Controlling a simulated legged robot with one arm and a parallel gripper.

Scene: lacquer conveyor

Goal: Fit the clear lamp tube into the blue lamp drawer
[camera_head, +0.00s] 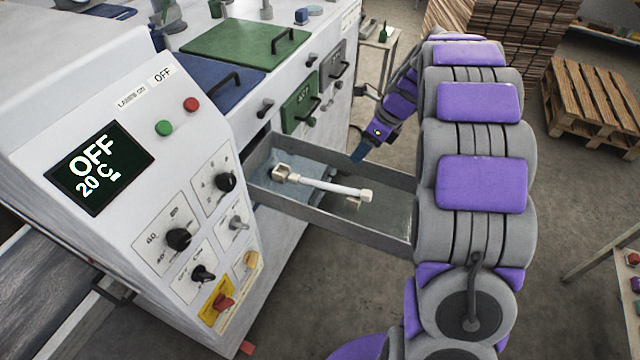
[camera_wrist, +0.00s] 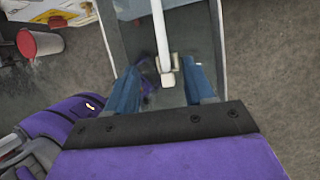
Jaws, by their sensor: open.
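The lamp drawer (camera_head: 345,221) is pulled out from the machine front. Its walls are grey, with a pale blue area inside at the machine end. The lamp tube (camera_head: 322,185) looks whitish, with pale end fittings, and is in the drawer, lying lengthwise. Whether its ends are seated cannot be told. My gripper (camera_head: 358,154), with blue fingers, is open and empty by the drawer's far wall, apart from the tube in this view. In the wrist view, the tube's near end (camera_wrist: 167,79) shows between the open fingers; contact is not evident.
The white control panel (camera_head: 140,170) stands left of the drawer, its display reading OFF and 20 C. Green (camera_head: 245,45) and blue (camera_head: 208,84) lids with black handles are on the machine top. A pallet (camera_head: 597,98) stands at the back right. Floor right of my arm is mostly clear.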

